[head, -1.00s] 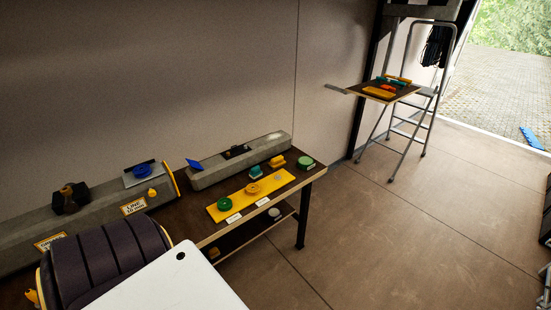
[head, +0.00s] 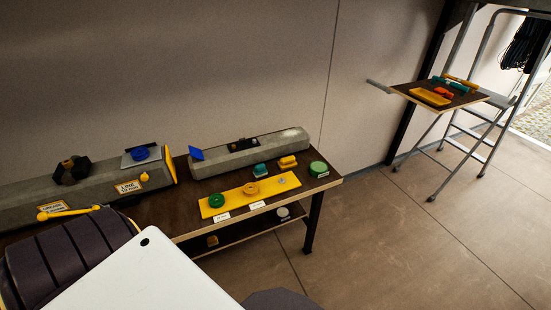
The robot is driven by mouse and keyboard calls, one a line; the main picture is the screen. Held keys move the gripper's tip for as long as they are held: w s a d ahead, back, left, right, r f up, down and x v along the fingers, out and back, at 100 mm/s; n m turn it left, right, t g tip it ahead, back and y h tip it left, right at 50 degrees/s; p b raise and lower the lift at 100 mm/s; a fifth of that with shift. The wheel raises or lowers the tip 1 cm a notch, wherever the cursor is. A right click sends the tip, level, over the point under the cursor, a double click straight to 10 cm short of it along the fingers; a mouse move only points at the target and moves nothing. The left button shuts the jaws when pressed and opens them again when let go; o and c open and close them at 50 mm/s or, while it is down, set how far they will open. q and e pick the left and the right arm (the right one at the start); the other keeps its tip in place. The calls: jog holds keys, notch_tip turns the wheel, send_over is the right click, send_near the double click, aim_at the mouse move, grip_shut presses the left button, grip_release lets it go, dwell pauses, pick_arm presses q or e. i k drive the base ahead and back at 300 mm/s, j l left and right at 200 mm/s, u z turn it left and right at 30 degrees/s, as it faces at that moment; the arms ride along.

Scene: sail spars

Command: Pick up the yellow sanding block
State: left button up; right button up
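A small yellow block (head: 288,161), which looks like the sanding block, lies on the dark workbench (head: 326,181) near its right end. It sits between a teal block (head: 261,170) and a round green tin (head: 319,169), in front of the grey concrete-like beam (head: 292,138). Too little detail shows to be sure of its type. Neither of my grippers is in view, and nothing is seen touching the block.
A yellow strip (head: 211,206) on the bench holds a green ring (head: 218,200) and a yellow ring (head: 250,189). A dark ribbed object (head: 60,265) fills the lower left. A stepladder (head: 470,152) with a loaded board (head: 400,88) stands at right. Floor between is clear.

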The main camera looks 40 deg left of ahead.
aim_at(289, 162)
jog(key=i+l+u, duration=0.95)
jog(key=l, duration=0.25)
jog(key=k+j, duration=0.05)
jog(key=k, duration=0.05)
